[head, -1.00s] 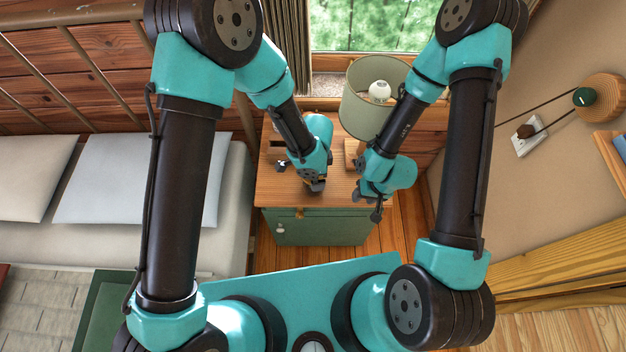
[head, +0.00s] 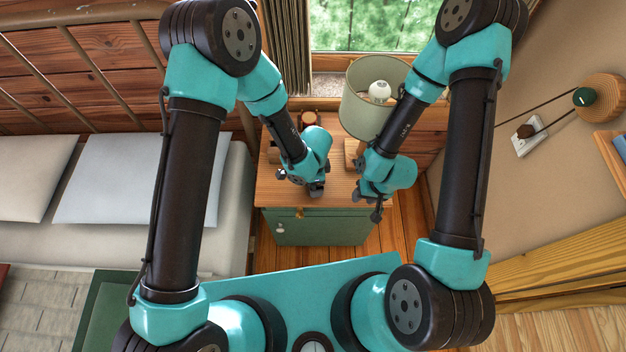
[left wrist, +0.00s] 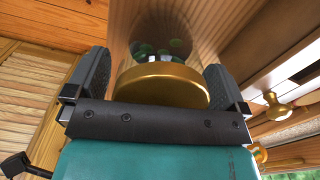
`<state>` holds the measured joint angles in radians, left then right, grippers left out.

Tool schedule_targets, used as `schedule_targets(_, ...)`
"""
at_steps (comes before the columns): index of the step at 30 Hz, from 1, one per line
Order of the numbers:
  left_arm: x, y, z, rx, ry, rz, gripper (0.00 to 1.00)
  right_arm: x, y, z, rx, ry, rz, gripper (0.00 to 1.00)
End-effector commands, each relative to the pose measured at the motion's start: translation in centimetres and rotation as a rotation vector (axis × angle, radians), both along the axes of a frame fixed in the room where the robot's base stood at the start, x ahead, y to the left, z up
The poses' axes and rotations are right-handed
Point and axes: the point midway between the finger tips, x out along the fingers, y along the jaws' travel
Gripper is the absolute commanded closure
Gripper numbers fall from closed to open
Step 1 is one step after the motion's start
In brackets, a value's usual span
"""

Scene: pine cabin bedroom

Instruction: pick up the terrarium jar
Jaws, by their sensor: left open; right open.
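The terrarium jar shows in the left wrist view as a round brass-coloured lid (left wrist: 164,84) with clear glass and green bits beyond it. It lies between the two dark fingers of my left gripper (left wrist: 157,66), with a gap visible at the right finger. In the head view my left gripper (head: 316,190) is low over the front of the nightstand top (head: 335,182), and I cannot make out the jar there, behind the arm. The left gripper is open. My right gripper (head: 377,210) is open and empty at the nightstand's front right corner.
A green-shaded lamp (head: 368,105) stands at the back right of the nightstand. A reddish-brown item (head: 309,118) stands at the back, partly hidden by my left arm. A brass knob (left wrist: 276,106) sits on the nightstand front. The bed (head: 235,215) is to the left.

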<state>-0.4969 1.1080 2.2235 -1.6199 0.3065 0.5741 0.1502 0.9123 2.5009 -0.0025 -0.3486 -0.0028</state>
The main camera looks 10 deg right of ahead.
Motion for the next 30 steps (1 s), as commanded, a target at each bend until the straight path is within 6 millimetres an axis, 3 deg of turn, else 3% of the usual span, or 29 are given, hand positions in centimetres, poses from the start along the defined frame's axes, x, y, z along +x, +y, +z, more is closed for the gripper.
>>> schedule_targets(18,0.03,-0.02,-0.57,-0.001,-0.001,0.0,0.01,0.0,0.0,0.0,0.0,0.0,0.0,0.57)
schedule_targets(30,0.03,-0.02,-0.57,-0.001,-0.001,0.0,0.39,0.0,0.0,0.0,0.0,0.0,0.0,0.57)
